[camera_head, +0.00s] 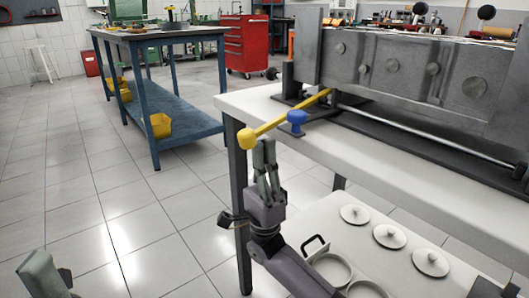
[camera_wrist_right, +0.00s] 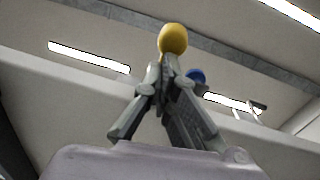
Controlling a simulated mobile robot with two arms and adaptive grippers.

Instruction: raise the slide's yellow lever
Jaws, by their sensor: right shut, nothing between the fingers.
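The slide's yellow lever (camera_head: 290,116) is a thin rod that sticks out past the white bench edge, with a round yellow knob (camera_head: 246,138) on its outer end. My right gripper (camera_head: 264,145) is shut and empty, pointing up, close beside the knob and under the rod in the head view. In the right wrist view the yellow knob (camera_wrist_right: 173,39) shows just beyond the closed fingertips (camera_wrist_right: 166,62); I cannot tell whether they touch. A part of my left gripper (camera_head: 44,275) shows at the lower left, cut off by the frame; its jaws are unclear.
A blue knob (camera_head: 296,117) stands on the bench near the lever. The grey machine block (camera_head: 410,65) fills the bench's back. White lidded discs (camera_head: 389,236) and rings lie on the lower shelf.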

